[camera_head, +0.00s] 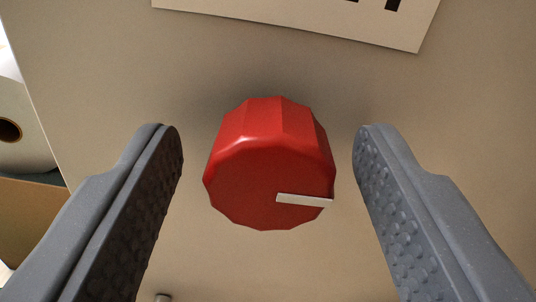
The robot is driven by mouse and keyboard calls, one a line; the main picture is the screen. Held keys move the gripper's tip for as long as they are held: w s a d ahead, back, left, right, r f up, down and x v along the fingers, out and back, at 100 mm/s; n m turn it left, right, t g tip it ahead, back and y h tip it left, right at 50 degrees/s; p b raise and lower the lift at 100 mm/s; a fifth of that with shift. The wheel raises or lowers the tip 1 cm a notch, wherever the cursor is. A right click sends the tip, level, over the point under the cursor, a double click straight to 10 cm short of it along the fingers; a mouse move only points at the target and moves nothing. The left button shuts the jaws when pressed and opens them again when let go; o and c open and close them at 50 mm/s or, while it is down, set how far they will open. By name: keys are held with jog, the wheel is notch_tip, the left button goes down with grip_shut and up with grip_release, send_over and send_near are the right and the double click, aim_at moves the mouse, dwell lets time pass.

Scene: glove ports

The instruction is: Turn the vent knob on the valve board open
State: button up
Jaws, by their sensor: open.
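A red faceted knob (265,170) sits on the beige valve board (400,90) in the middle of the view. A white pointer line on its face points to the right, tilted very slightly downward. My gripper (266,145) is open, with one grey textured finger on each side of the knob. A gap shows between each finger and the knob, so neither appears to touch it. The knob's base and mounting are hidden behind its body.
A white label (310,18) with partly cut-off black lettering is on the board above the knob. A small round fitting (163,297) shows at the bottom edge. Past the board's left edge are a pale roll-like object (22,130) and a brown surface (30,220).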

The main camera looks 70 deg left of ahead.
jog(key=c, duration=1)
jog(key=m+p, duration=0.1)
jog(key=p, duration=0.1)
jog(key=shift+s+p, duration=0.1)
jog(key=shift+p, duration=0.3)
jog(key=shift+f, duration=0.1)
jog(key=o, duration=1)
jog(key=shift+a, duration=0.1)
